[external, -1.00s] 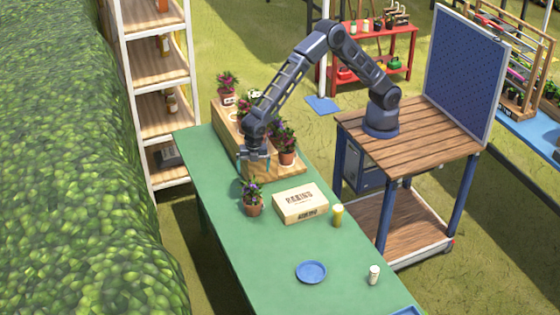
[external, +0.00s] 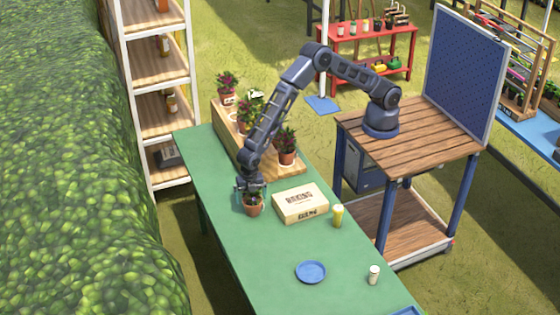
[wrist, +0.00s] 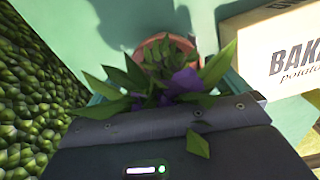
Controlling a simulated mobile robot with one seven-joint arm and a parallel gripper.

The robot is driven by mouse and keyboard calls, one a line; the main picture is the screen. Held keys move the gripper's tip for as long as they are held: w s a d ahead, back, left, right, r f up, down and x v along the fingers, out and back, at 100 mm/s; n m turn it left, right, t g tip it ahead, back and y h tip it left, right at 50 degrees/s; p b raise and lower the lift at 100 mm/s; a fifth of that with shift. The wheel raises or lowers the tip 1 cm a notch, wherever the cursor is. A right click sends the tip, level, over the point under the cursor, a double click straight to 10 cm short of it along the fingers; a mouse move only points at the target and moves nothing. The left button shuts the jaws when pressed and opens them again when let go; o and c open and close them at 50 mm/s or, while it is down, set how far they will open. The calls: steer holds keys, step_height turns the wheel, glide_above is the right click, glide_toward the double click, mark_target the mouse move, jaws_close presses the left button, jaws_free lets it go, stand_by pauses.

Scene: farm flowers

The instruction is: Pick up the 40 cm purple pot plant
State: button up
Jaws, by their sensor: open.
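A potted plant with purple flowers and green leaves stands on the green table (external: 290,255) left of the cardboard box. Its terracotta pot (external: 253,209) shows below my gripper (external: 249,187), which is directly above the plant and covers most of its foliage. In the wrist view, the purple flowers (wrist: 182,82) and leaves are right at the gripper's front edge, with the pot rim (wrist: 168,42) beyond them. My gripper is open. Its fingers are largely hidden, and I cannot tell whether they touch the plant.
The cardboard box (external: 300,203) sits close on the right. A yellow jar (external: 338,216), blue plate (external: 311,271) and small white jar (external: 374,275) stand nearer the front. A wooden stand (external: 232,132) with several potted plants is behind. A hedge (external: 70,190) lies left.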

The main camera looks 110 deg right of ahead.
mark_target(252, 204)
steer(key=f, duration=0.5)
steer(key=shift+s+a, duration=0.2)
steer(key=shift+s, duration=0.1)
steer(key=c, duration=1.3)
steer(key=shift+r, duration=0.1)
